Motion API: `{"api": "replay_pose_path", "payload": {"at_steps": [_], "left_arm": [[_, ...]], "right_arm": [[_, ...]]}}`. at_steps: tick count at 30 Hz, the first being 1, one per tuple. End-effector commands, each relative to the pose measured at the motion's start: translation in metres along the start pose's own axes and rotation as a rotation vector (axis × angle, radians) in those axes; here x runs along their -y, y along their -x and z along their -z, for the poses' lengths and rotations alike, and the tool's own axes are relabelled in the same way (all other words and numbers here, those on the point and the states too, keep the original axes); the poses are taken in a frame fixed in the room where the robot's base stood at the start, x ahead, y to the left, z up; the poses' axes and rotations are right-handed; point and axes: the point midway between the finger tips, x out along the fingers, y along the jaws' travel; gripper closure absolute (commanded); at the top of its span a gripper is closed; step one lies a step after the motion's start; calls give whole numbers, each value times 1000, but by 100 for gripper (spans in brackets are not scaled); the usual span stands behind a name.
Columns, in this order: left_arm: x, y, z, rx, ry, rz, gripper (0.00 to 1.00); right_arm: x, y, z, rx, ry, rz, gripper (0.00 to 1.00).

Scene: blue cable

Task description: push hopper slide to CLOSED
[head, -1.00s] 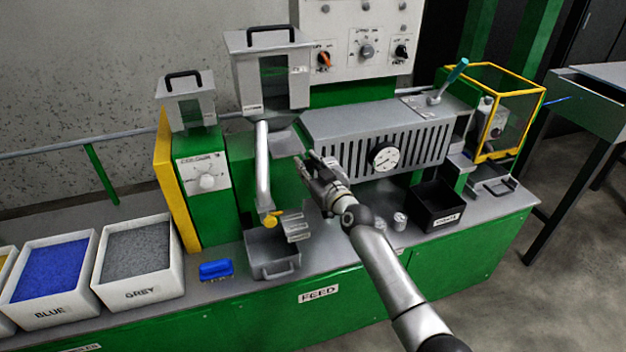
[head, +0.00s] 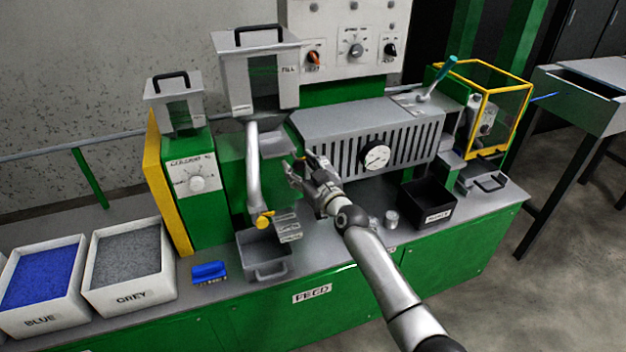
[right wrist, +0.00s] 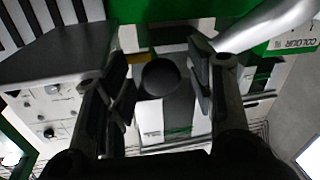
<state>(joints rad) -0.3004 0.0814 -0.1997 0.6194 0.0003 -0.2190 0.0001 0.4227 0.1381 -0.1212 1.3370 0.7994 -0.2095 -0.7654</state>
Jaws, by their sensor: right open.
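The hopper (head: 252,75) is a grey box with a dark window and a black handle, above the grey pipe. A grey slide plate (head: 275,144) juts out below it to the right. My right gripper (head: 300,166) is open, just right of and below the plate. In the right wrist view a dark round knob (right wrist: 160,77) shows between the open fingers (right wrist: 163,85); a grey surface lies behind it. Whether the fingers touch the knob, I cannot tell. No CLOSED mark is readable. My left gripper is out of view.
The slotted grey barrel cover (head: 340,150) with a gauge is right of my gripper. The slanting pipe (head: 253,170) with a yellow tip is left of it. A grey bin (head: 262,268), small metal cups and a black box (head: 425,212) stand on the bench below.

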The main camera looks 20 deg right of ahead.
Motion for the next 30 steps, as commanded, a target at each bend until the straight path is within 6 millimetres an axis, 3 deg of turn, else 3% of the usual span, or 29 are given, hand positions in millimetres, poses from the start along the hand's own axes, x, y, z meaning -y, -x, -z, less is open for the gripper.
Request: {"api": "replay_pose_path", "payload": {"at_steps": [12, 18, 30], "left_arm": [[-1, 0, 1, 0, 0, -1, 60], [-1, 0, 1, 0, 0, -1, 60], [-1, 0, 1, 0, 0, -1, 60]], "right_arm": [[0, 73, -2, 3, 2, 0, 50], [0, 100, -1, 2, 1, -1, 50], [0, 109, 0, 2, 1, 0, 50]]}}
